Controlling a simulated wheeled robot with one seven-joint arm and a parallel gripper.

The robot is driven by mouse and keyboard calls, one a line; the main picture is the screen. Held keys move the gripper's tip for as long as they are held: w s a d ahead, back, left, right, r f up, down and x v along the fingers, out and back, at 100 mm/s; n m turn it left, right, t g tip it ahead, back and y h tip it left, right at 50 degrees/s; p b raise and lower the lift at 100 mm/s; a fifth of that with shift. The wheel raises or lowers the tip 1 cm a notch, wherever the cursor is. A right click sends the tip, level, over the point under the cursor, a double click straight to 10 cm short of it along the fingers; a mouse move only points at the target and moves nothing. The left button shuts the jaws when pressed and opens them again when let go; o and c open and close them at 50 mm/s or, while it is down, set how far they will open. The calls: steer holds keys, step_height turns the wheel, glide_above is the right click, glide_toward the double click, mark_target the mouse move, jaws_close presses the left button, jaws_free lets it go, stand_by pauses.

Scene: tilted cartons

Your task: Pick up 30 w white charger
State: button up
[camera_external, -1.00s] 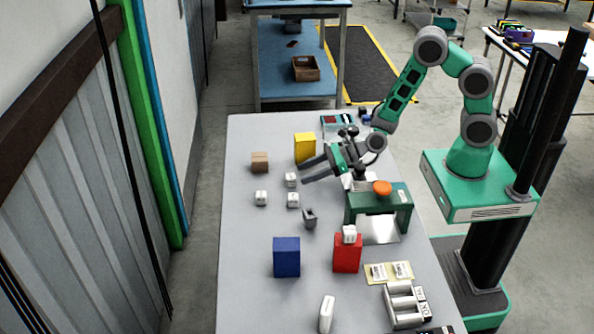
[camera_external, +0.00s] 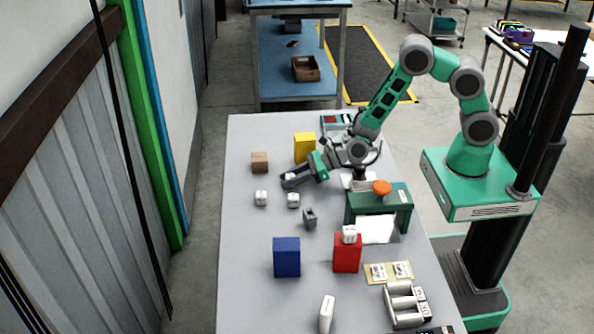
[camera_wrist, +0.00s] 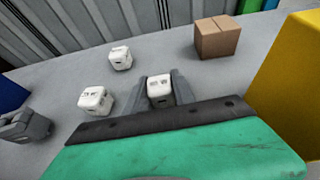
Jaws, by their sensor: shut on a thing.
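A small white charger (camera_wrist: 160,91) sits between the two grey fingers of my gripper (camera_wrist: 160,88) in the wrist view. My gripper (camera_external: 290,181) is shut on it, low over the table beside the yellow carton, and mostly hides it in the external view. Two similar white chargers stand apart on the table, one at the left (camera_external: 261,198) and one nearer the gripper (camera_external: 293,200). They also show in the wrist view, one farther back (camera_wrist: 120,59) and one at the left (camera_wrist: 95,101). The wattage print is too small to read.
A yellow carton (camera_external: 304,147) stands close behind my gripper, and a brown box (camera_external: 259,162) stands to its left. A grey object (camera_external: 309,218), blue box (camera_external: 286,257), red box (camera_external: 347,254) and green stand (camera_external: 394,199) are nearer the front. The table's left side is clear.

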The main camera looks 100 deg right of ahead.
jaws_close()
